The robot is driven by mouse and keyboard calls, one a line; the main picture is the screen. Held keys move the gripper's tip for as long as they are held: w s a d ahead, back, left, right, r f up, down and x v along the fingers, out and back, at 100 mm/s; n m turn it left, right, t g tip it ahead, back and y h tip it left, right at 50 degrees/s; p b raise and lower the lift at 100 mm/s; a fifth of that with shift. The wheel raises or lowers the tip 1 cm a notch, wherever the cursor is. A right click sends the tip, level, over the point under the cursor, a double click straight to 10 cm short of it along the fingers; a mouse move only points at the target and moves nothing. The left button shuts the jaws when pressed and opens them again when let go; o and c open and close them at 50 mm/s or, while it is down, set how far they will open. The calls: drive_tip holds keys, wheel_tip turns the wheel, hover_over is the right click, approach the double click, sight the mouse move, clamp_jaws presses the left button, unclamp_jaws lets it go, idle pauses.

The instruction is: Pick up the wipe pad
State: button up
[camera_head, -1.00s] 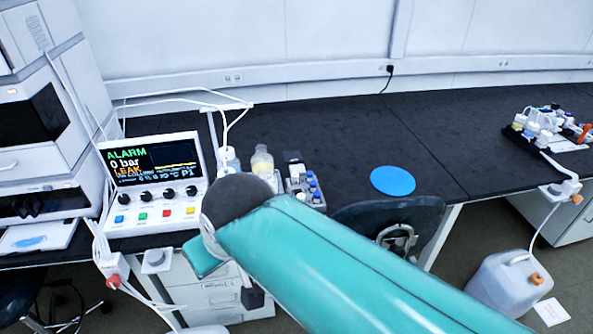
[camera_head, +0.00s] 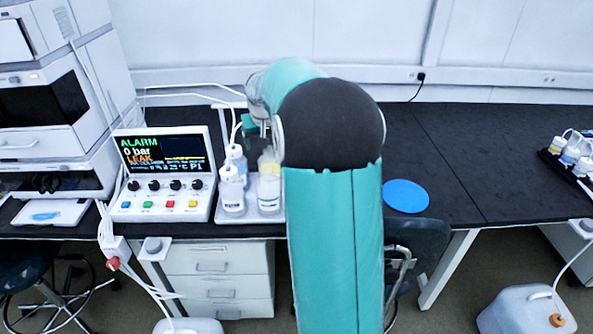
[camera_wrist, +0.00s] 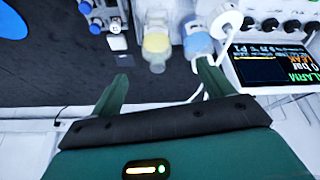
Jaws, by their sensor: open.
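My gripper (camera_wrist: 160,86) is open and empty, its two fingers spread over the dark bench in the wrist view. In the head view its end is mostly hidden behind my arm, near the bottles. No thing is clearly marked as the wipe pad. A small pale square piece (camera_wrist: 118,43) lies beside the bottle tray's contents in the wrist view, ahead of my left-hand finger and apart from it; I cannot tell whether it is the pad. A flat blue disc (camera_head: 406,196) lies on the bench, also at the corner of the wrist view (camera_wrist: 12,20).
A yellowish bottle (camera_wrist: 157,45) and a blue-liquid bottle (camera_wrist: 196,38) stand close beyond the fingers. Tubing runs by the alarm console (camera_head: 165,175). Blue-capped vials (camera_wrist: 95,22) stand nearby. The bench (camera_head: 450,140) is clear right of the disc.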

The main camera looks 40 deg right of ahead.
drive_tip(key=w+d+f+m, duration=0.1)
drive_tip(key=d+f, duration=0.6)
drive_tip(key=w+d+f, duration=0.1)
drive_tip(key=d+f, duration=0.6)
drive_tip(key=w+d+f+m, duration=0.1)
drive_tip(key=d+f, duration=0.6)
drive_tip(key=shift+f+m+g, duration=0.25)
drive_tip(key=shift+m+g, duration=0.05)
drive_tip(key=shift+x, duration=3)
drive_tip(key=shift+w, duration=0.15)
drive_tip(key=shift+r, duration=0.1)
drive_tip(key=c, duration=1.1)
